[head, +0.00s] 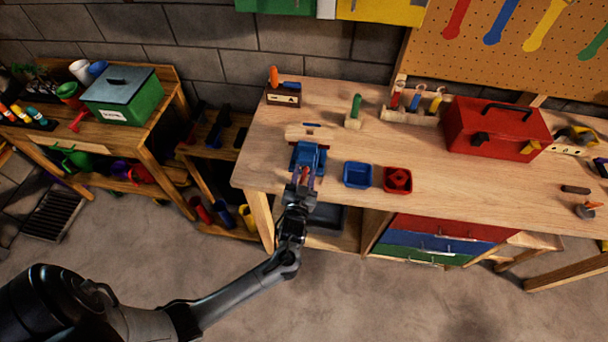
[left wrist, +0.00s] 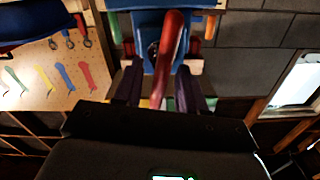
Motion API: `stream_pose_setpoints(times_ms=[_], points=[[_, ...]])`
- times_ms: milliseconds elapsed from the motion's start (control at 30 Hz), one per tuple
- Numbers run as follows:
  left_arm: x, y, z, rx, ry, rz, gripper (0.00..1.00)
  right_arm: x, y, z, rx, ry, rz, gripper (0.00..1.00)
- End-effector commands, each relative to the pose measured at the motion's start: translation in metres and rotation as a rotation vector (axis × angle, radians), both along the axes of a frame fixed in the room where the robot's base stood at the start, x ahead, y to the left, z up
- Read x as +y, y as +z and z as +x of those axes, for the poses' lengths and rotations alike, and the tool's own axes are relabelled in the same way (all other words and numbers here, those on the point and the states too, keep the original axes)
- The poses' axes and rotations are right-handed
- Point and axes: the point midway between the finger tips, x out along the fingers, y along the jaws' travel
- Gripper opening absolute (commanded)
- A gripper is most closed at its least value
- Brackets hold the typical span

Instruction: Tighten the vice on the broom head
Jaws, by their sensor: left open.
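The blue vice (head: 308,157) stands at the front left edge of the wooden workbench. A pale wooden block, which looks like the broom head (head: 300,133), lies just behind its jaws. Whether the jaws touch it I cannot tell. My left gripper (head: 303,180) is at the front of the vice, with its fingers open. In the left wrist view the red vice handle (left wrist: 170,48) runs between the two dark fingers of my gripper (left wrist: 160,90), with the blue vice body (left wrist: 147,22) behind. Finger contact with the handle is unclear. My right gripper is not in view.
A blue bin (head: 357,175) and a red bin (head: 397,180) sit right of the vice. A red toolbox (head: 495,130) stands farther right. A small tool holder (head: 283,97) and a green-handled tool (head: 355,110) stand behind. The bench's middle front is mostly clear.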

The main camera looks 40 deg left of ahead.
Motion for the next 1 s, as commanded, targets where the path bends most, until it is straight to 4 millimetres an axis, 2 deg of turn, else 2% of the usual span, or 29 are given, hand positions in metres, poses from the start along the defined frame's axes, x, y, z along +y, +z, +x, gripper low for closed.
stream_pose_setpoints(times_ms=[67,300,667,1000], points=[[0.0,0.0,0.0,0.0,0.0,0.0,0.37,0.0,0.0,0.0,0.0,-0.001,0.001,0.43],[0.0,0.0,0.0,0.0,0.0,0.0,0.01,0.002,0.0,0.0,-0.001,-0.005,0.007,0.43],[-0.001,0.001,0.0,0.02,0.0,0.031,0.0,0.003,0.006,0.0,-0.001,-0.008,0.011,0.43],[-0.004,0.002,0.002,0.131,0.0,0.211,0.0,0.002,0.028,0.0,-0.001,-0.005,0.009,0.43]])
